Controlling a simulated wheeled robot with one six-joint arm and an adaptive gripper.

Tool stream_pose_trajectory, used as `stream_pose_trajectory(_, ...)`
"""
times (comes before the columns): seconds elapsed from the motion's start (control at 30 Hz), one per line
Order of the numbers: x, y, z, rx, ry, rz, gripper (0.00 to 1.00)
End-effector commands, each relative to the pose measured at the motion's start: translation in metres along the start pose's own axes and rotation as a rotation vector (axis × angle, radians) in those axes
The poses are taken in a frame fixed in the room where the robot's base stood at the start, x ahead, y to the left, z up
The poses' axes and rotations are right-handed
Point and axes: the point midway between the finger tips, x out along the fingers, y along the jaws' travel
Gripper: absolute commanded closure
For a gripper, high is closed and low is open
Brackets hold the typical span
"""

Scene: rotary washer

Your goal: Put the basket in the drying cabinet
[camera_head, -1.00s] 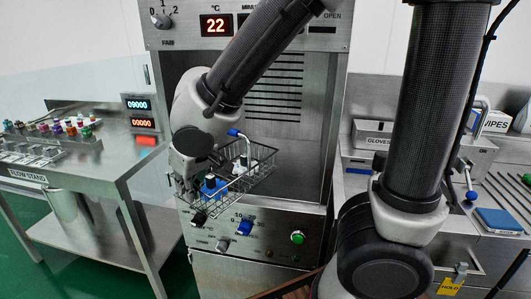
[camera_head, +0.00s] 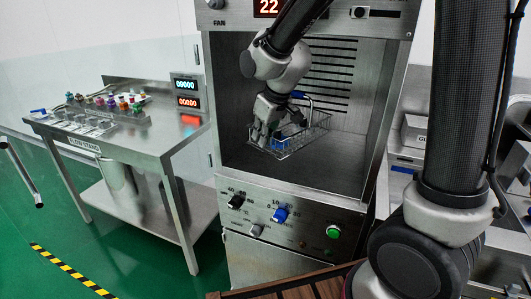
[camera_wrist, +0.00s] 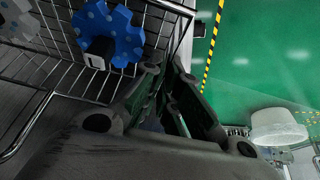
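The wire basket (camera_head: 318,124) is inside the mouth of the open drying cabinet (camera_head: 345,170), roughly level. I cannot tell whether it touches the cabinet floor. It has a raised handle with a blue grip and carries blue and pale parts. My gripper (camera_head: 268,126) is at the basket's left end and is shut on it; the fingers partly hide the grasped spot. In the wrist view, the basket (camera_wrist: 62,72) with a blue lobed part fills the upper left, and my gripper's fingers (camera_wrist: 172,100) are beside its wire edge.
The cabinet's left wall and front edge are close to my arm. Knobs and a green button (camera_head: 333,232) are on the panel below the opening. A steel flow stand (camera_head: 130,145) with small coloured parts is to the left.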

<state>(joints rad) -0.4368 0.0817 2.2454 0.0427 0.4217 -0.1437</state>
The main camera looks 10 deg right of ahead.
Motion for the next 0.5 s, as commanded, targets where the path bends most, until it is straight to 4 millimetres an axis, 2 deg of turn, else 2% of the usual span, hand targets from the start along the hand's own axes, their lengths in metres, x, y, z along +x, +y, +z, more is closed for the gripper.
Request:
stream_pose_trajectory(0.2, 0.003, 0.021, -0.009, 0.001, 0.003, 0.001, 1.0)
stream_pose_trajectory(0.5, 0.029, 0.018, 0.003, -0.001, 0.0, 0.0, 1.0)
